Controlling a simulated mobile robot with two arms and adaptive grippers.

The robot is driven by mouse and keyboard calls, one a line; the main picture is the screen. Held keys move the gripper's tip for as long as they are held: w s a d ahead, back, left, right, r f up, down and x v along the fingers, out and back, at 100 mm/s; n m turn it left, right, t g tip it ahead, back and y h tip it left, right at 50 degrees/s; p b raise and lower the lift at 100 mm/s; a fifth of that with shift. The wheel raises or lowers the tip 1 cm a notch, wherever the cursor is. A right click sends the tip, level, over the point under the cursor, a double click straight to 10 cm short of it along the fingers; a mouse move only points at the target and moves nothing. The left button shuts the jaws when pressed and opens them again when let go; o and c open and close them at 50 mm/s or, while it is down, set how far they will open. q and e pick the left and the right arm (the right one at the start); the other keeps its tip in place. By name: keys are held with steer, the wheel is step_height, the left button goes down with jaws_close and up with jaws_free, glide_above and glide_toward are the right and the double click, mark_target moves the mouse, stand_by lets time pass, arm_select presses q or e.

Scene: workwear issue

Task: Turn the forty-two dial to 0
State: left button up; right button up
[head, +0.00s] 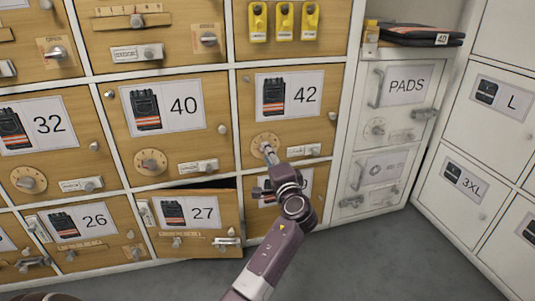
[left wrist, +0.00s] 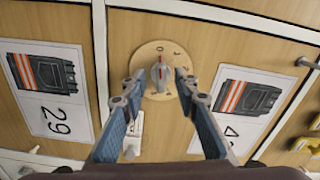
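The forty-two dial (head: 264,143) is a round tan disc with a grey knob, low on the locker door labelled 42 (head: 289,95). In the left wrist view the dial (left wrist: 160,62) faces me, with small marks around its rim. A red line on its knob (left wrist: 157,76) points toward the top of the picture, near a mark that looks like 0. My right gripper is out of view.
The door labelled 27 (head: 207,216) stands ajar, left of my left arm. A latch with a label plate (head: 303,150) sits right of the dial. Door 40 (head: 185,105) has a similar dial (head: 151,162). Grey floor is clear.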

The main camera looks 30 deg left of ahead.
arm_select(q)
steer(key=v, duration=1.1)
steer(key=shift+a, duration=0.1)
